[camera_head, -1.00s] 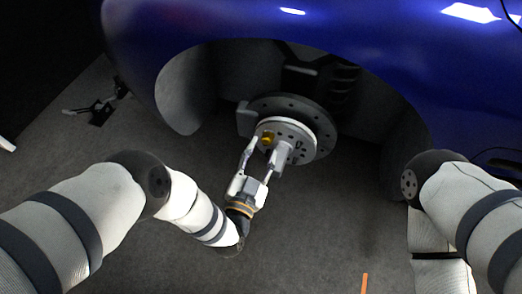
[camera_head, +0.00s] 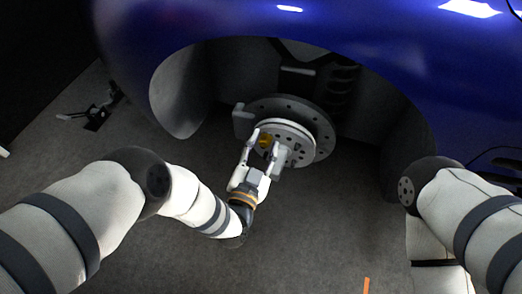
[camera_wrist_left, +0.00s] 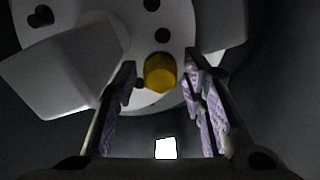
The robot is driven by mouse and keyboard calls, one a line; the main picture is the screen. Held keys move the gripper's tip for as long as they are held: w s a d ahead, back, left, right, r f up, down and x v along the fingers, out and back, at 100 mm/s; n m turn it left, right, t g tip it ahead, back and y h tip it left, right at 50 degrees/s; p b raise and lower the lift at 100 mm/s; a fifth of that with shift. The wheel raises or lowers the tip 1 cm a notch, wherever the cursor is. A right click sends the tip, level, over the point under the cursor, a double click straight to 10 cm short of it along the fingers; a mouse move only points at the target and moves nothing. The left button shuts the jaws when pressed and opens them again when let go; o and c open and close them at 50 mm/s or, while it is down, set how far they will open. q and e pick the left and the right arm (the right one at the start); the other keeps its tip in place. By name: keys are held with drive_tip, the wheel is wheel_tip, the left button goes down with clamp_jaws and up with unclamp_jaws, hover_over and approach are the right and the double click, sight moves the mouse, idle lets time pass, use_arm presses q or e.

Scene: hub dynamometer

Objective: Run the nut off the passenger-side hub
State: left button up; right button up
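The yellow nut (camera_head: 265,141) sits on the face of the grey hub (camera_head: 291,150), in front of the dark brake disc inside the wheel arch. My left gripper (camera_head: 266,147) is open at the hub face, with one fingertip on each side of the nut in the head view. In the left wrist view the nut (camera_wrist_left: 160,73) shows centred between the two purple-padded fingers (camera_wrist_left: 160,80), level with or slightly beyond their tips. A gap shows on both sides, so the fingers are not closed on it. My right arm is at the right; its gripper is not in view.
The blue car body (camera_head: 330,30) arches over the hub. A caliper-like block (camera_head: 243,120) stands left of the disc. A dark stand-like object (camera_head: 98,115) lies on the floor at left. An orange strip (camera_head: 366,284) marks the clear grey floor (camera_head: 310,235).

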use_arm(q)
clamp_jaws()
drive_tip(key=n, duration=0.4)
drive_tip(key=shift+n, duration=0.3)
drive_tip(key=n+b, duration=0.1)
drive_tip(key=n, duration=0.5)
drive_tip(key=shift+a+f, duration=0.1)
drive_tip(key=n+b, duration=0.1)
drive_tip(key=n, duration=0.5)
drive_tip(key=shift+s+f, duration=0.1)
drive_tip(key=n+b, duration=0.1)
drive_tip(key=n, duration=0.2)
drive_tip(key=shift+n, duration=0.4)
drive_tip(key=shift+n+b, duration=0.4)
drive_tip(key=shift+n, duration=1.3)
drive_tip(key=shift+r, duration=0.25)
unclamp_jaws()
drive_tip(key=shift+s, duration=0.1)
